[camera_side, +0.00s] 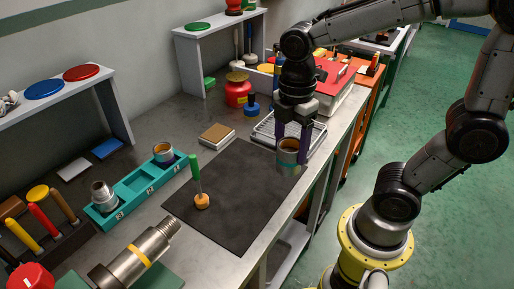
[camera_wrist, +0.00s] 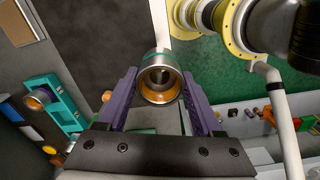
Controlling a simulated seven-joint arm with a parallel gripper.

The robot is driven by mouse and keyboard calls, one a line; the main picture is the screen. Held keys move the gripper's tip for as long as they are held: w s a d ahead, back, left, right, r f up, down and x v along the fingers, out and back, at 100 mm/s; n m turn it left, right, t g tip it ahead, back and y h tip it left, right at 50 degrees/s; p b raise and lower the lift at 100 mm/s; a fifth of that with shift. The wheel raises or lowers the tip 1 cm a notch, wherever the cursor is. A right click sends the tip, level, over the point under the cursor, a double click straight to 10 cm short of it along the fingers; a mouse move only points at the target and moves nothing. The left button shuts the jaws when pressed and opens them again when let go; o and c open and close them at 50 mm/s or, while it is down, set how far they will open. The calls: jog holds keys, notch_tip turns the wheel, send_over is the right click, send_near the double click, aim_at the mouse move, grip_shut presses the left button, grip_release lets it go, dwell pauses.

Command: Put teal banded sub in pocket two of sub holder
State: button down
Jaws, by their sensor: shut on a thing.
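The teal banded sub (camera_side: 289,150) is a short metal cylinder with a copper-coloured inside and a teal band. My gripper (camera_side: 291,138) is shut on it and holds it upright above the right edge of the black mat. In the wrist view the sub (camera_wrist: 160,80) sits between the purple fingers (camera_wrist: 158,95). The teal sub holder (camera_side: 136,188) lies left of the mat, well away from my gripper. One steel sub (camera_side: 103,196) stands in its near-end pocket and another sub (camera_side: 163,152) in its far-end pocket. The middle pockets look empty. The front labels are too small to read surely.
A green-handled tool (camera_side: 197,180) stands on the black mat (camera_side: 235,215), between my gripper and the holder. A large steel shaft (camera_side: 140,258) lies in front of the holder.

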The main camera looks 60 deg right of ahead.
jog(key=w+a+r+m, duration=0.1)
jog(key=w+r, duration=0.7)
jog(key=w+a+r, duration=0.2)
jog(key=w+a, duration=0.1)
jog(key=w, duration=0.6)
jog(key=w+a+r, duration=0.3)
jog(key=w, duration=0.5)
jog(key=w+a+f, duration=0.5)
jog(key=w, duration=0.3)
jog(key=shift+n, duration=0.5)
jog(key=w+a+f, duration=0.1)
jog(key=f, duration=0.5)
jog(key=a+f, duration=0.2)
jog(key=f, duration=0.5)
jog(key=w+a+f, duration=0.1)
jog(key=a+f, duration=0.1)
jog(key=f, duration=0.5)
jog(key=shift+w+f, duration=0.15)
jog(key=shift+w, duration=0.2)
jog(key=shift+f, duration=0.15)
